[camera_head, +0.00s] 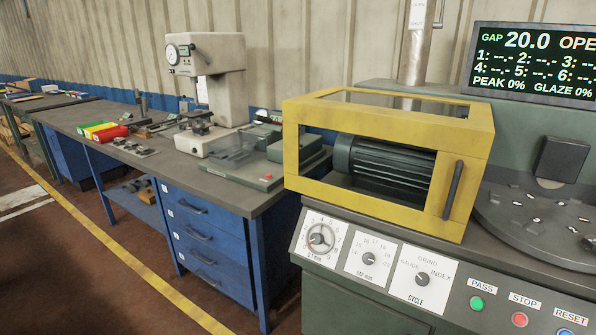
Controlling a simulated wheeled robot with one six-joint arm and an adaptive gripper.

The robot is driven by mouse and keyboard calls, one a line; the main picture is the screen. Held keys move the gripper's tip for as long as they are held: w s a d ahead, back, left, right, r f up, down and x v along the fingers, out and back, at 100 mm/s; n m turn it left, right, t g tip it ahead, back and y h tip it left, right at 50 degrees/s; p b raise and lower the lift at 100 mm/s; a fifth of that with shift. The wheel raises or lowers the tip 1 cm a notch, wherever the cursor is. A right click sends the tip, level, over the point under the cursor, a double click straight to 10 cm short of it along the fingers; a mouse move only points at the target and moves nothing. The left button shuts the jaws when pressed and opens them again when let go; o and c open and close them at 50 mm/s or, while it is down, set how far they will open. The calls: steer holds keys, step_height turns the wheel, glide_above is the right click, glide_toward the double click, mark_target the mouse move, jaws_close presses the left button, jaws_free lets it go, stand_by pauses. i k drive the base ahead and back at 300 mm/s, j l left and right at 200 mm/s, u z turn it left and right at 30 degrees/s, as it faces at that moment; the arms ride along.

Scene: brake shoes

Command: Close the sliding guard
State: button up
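The sliding guard (376,119) is a yellow box-shaped frame with clear-looking panels, on top of the green machine at centre right. Its dark upright handle (453,190) is on the front face near the right end. The guard stands around a dark ribbed motor (390,162), left of the round grey table (535,218), which is uncovered. The display (535,62) above shows "GAP 20.0" and a cut-off word starting "OPE". My gripper is not in view.
The machine's front panel has dials (321,238) and pass (477,303), stop (520,319) and reset buttons below the guard. A vertical pipe (415,45) rises behind it. A blue workbench (205,240) with a gauge stand (215,75) is to the left. The floor in front of the bench is clear.

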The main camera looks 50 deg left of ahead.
mark_target(464, 147)
steer(key=u, duration=1.55)
steer(key=i+j+u, duration=0.2)
steer(key=i, duration=0.25)
